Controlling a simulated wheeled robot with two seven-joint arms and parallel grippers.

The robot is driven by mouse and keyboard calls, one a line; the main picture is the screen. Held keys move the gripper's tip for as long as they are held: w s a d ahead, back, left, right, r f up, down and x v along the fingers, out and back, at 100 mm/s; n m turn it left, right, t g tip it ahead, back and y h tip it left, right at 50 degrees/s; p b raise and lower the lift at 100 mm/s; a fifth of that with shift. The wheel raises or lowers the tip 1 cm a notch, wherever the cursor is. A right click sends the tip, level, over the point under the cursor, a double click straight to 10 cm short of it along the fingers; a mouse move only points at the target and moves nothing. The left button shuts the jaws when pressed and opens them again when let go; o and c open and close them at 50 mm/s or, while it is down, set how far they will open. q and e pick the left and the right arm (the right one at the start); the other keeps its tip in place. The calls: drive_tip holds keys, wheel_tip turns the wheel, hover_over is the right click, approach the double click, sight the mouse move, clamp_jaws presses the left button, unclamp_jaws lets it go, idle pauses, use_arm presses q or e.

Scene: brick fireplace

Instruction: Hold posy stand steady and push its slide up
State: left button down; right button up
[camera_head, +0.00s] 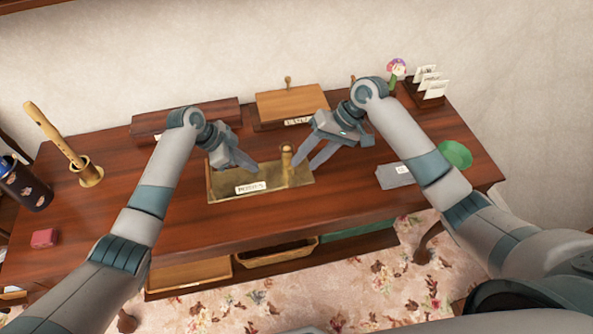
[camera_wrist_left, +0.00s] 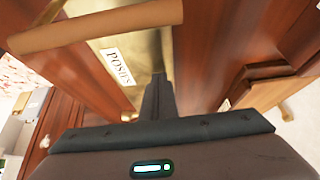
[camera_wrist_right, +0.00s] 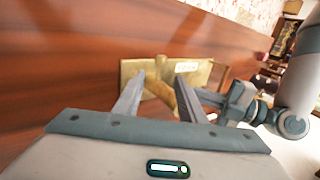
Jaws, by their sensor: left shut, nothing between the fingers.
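The posy stand (camera_head: 222,189) is a brass base with a white label and an upright brass post (camera_head: 287,162) near its right end, in the middle of the desk. The stand shows in the left wrist view (camera_wrist_left: 135,75) and the right wrist view (camera_wrist_right: 196,78). My left gripper (camera_head: 256,170) is shut and empty, its tips low over the base, left of the post; I cannot tell whether they touch it. My right gripper (camera_head: 305,167) is open, its fingers just right of the post. In the right wrist view the post lies beyond and between them.
A wooden box (camera_head: 290,103) and a long dark box (camera_head: 180,122) stand behind. A grey box (camera_head: 394,176) and a green object (camera_head: 455,154) lie right, with a card holder (camera_head: 426,92) behind. A recorder in a brass cup (camera_head: 89,174), a dark tumbler (camera_head: 28,186) and a red box (camera_head: 45,238) are left.

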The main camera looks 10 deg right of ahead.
sight(292, 177)
drive_tip(key=shift+x, duration=3.05)
